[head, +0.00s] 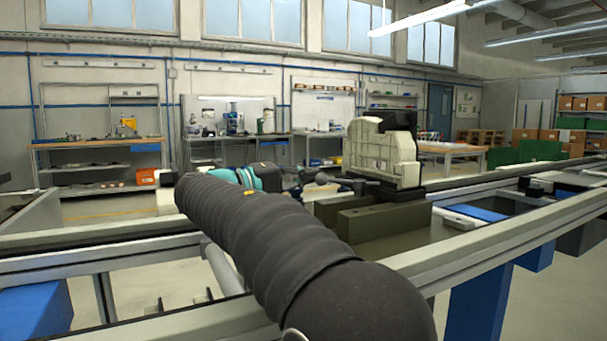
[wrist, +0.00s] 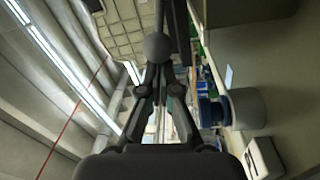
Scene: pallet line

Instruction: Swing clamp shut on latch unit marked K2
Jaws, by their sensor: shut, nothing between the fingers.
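My gripper (wrist: 158,68) points away from the wrist camera with its fingers brought together and nothing between them. A round dark grey knob (wrist: 158,46) shows just beyond the fingertips; I cannot tell whether they touch it. A dark bar (wrist: 180,30) runs beside the knob. In the head view my gripper (head: 320,182) is small and partly hidden behind my sleeved arm, close to the left of the fixture. The fixture has olive blocks (head: 385,222) and a dark clamp arm (head: 377,188) in front of a beige housing (head: 382,155). No K2 mark is readable.
The fixture stands on the conveyor, whose near rail (head: 480,255) crosses the front. In the wrist view a white and blue cylinder (wrist: 240,108) and a white plate with a dark mark (wrist: 264,158) are at the right. Workbenches (head: 100,146) stand far behind.

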